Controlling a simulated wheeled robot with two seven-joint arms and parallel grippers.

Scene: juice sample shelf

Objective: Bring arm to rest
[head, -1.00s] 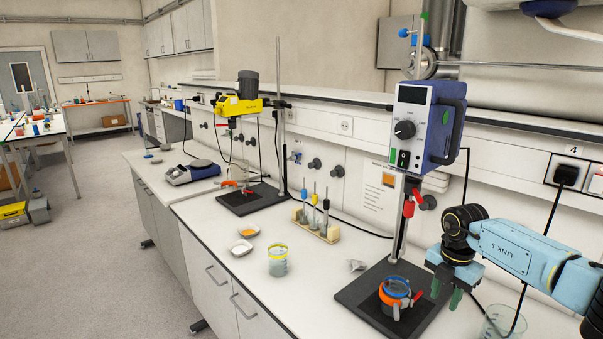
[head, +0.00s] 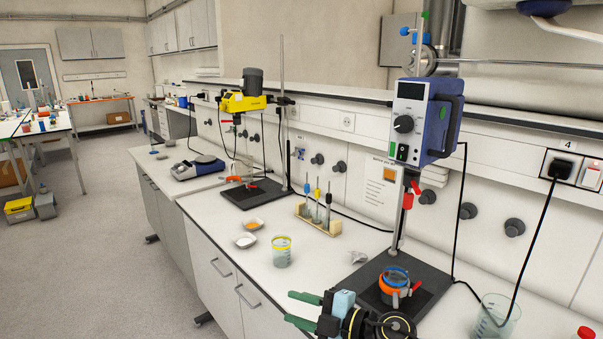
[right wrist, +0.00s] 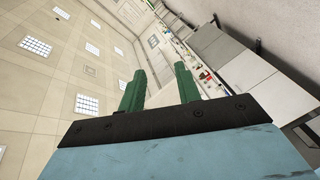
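My right gripper (head: 302,309) is low in the head view, in front of the bench edge, with its green fingers pointing left. The two fingers are apart with nothing between them. In the right wrist view the gripper (right wrist: 160,85) also shows open and empty, with the room's ceiling and cabinets beyond. The arm link behind it is cut off by the bottom edge. My left gripper is in neither view.
A blue overhead stirrer (head: 425,125) stands above an orange-ringed vessel (head: 394,287) on a black base plate. A yellow-rimmed beaker (head: 282,252), a tube rack (head: 318,222) and a glass beaker (head: 494,316) stand on the bench (head: 225,225). Floor (head: 110,260) on the left is clear.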

